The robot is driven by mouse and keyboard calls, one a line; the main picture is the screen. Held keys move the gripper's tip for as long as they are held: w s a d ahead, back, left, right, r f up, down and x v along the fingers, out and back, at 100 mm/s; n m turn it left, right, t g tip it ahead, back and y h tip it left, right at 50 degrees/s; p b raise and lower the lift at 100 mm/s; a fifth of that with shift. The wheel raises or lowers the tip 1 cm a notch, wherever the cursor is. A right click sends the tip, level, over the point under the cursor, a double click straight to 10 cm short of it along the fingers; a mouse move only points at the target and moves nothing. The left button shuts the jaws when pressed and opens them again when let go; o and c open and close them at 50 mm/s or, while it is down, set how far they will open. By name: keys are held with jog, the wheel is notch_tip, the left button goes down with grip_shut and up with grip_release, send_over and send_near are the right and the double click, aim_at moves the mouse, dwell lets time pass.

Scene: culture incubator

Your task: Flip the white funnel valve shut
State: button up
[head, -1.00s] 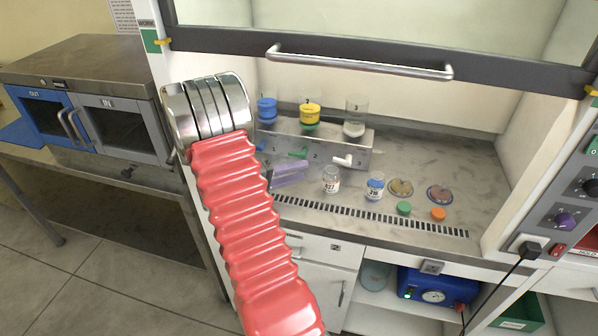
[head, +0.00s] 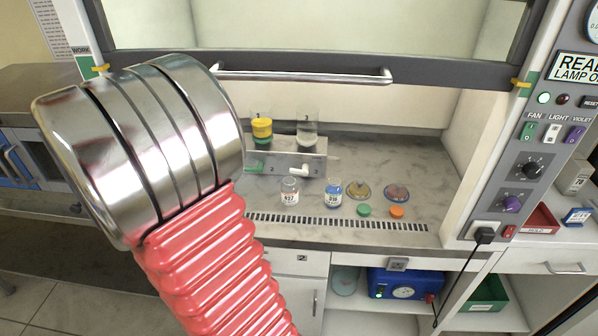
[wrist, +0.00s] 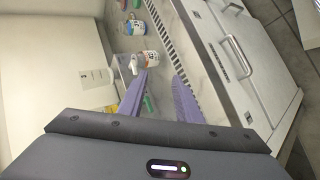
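The white valve (head: 301,171) sticks out from the front of the metal funnel stand (head: 318,166), below the right-hand clear funnel (head: 307,134) with white contents. Its handle appears to lie roughly sideways in the head view. In the wrist view the white valve (wrist: 133,66) shows just beyond the left finger's tip, apart from it as far as I can tell. My gripper (wrist: 162,76) is open, its two purple fingers apart with nothing clearly held between them. In the head view my arm hides the gripper and the stand's left part.
A green valve (head: 256,167) sits left of the white one, below the yellow funnel (head: 262,128). The raised sash's handle (head: 300,76) crosses above.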

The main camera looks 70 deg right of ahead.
jog(key=a+r+n+t+y, duration=0.2)
jog(key=a+t+y, duration=0.1)
jog(key=a, duration=0.8)
jog(key=a+r+n+t+y, duration=0.2)
jog(key=a+r+t+y, duration=0.1)
jog(key=a, duration=0.8)
jog(key=s+a+r+n+t+y, duration=0.1)
jog(key=a+r+n+t+y, duration=0.2)
jog(key=a, duration=0.8)
jog(key=shift+a+r+t, duration=0.15)
jog(key=shift+r+t, duration=0.05)
jog(key=shift+t, duration=0.8)
